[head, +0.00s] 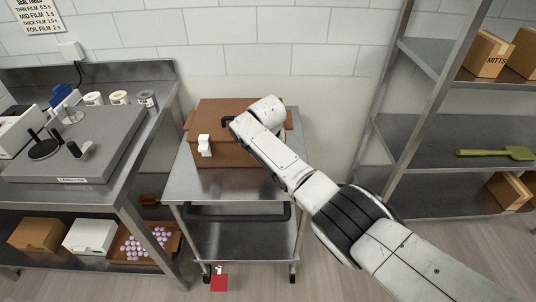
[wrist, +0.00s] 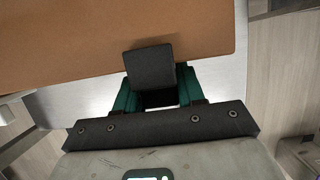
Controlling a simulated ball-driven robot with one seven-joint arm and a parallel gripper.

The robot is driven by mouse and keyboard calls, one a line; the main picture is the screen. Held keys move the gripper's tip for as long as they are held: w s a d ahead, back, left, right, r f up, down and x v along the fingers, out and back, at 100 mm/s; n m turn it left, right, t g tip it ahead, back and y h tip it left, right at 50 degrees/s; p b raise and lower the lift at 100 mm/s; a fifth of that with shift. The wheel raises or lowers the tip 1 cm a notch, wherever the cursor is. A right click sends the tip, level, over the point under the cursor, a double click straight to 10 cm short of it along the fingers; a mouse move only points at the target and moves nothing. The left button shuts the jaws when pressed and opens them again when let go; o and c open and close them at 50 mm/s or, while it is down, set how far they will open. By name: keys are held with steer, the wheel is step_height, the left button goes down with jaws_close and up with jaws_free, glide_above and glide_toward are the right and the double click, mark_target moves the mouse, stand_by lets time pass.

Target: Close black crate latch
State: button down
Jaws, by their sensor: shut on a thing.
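A brown crate (head: 230,155) stands on the metal cart in the head view, and its brown face (wrist: 60,45) fills the top of the wrist view. A black latch (wrist: 149,66) sticks out past the crate's edge in the wrist view. My gripper (wrist: 157,88) has its green fingers on either side of the latch and is shut on it. A white latch (head: 204,145) is on the crate's front left.
The cart (head: 193,186) has a bare metal strip before the crate. A bench with a labeller (head: 75,150) stands left, with boxes below. A metal shelf rack (head: 430,127) with cardboard boxes and a green scoop (head: 497,153) stands right. A red tag (head: 219,283) shows below the cart.

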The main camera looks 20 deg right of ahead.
stand_by(0.5)
steer(key=c, duration=0.8)
jaws_free()
steer(key=shift+o, duration=0.2)
steer(key=p+v, duration=0.1)
steer(key=v, duration=0.9)
steer(key=shift+r, duration=0.35)
steer(key=shift+s, duration=0.1)
